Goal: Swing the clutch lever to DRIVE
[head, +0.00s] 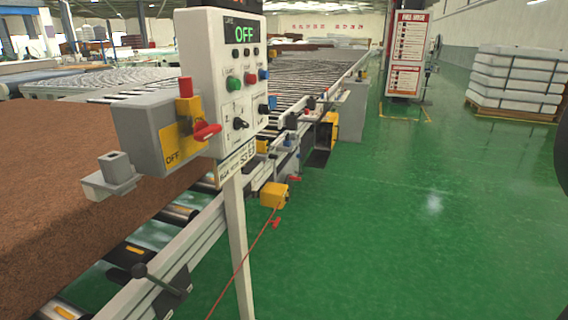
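A lever with a black ball knob (139,270) stands on the near conveyor's side rail at the lower left. It leans up and to the left from a dark pivot. It looks like the clutch lever, but no DRIVE marking is readable by it. The mattress-like brown block (70,190) lies on the rollers just behind it. My gripper does not show in this view.
A control panel (225,85) on a white post (238,240) reads OFF. A grey switch box (145,135) with red handles, also marked OFF, juts out left of it. A red cord (245,262) runs alongside the conveyor. Green floor (410,230) is open at right.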

